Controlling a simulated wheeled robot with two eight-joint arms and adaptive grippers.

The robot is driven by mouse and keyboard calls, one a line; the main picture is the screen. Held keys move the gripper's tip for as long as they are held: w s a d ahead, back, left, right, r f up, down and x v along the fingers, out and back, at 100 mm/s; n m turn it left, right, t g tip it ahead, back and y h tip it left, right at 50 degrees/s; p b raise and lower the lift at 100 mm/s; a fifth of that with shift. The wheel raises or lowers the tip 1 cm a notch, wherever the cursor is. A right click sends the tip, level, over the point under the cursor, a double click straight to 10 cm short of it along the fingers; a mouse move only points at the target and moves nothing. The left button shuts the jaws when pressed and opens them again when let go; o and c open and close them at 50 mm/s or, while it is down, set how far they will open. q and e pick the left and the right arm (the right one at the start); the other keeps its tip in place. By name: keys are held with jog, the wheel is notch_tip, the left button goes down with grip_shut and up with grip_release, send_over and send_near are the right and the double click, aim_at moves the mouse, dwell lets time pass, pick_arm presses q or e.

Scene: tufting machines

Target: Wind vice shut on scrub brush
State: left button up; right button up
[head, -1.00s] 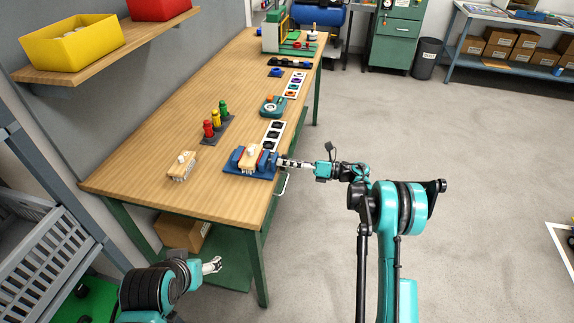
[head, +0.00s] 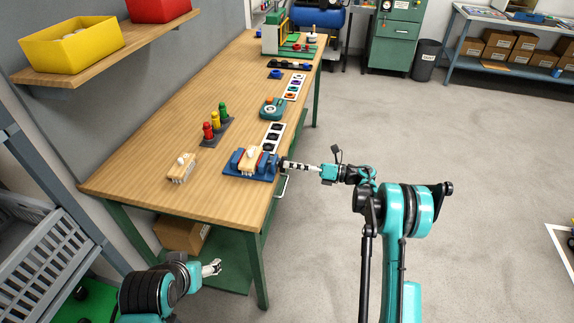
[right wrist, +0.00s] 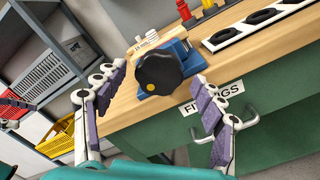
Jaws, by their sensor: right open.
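The blue vice (head: 237,163) is on the near right part of the workbench, and a scrub brush (head: 252,158) with a wooden back sits between its jaws. Whether the jaws touch the brush is too small to tell. The vice's black round knob (right wrist: 157,73), with a yellow dot, faces my right gripper (right wrist: 158,82). In the right wrist view the gripper's fingers are open on either side of the knob's outline, apart from it. In the head view, my right gripper (head: 287,165) is just right of the vice. My left gripper (head: 212,268) hangs low beside the bench, its fingers too small to judge.
A second brush (head: 181,167) lies on the bench left of the vice. Red, yellow and green bottles (head: 215,121) stand behind it. A white strip with black rings (head: 273,135) lies behind the vice. A drawer handle (right wrist: 240,119) sticks out below the bench edge. The floor at right is clear.

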jog(key=v, duration=1)
jog(key=shift+a, duration=0.1)
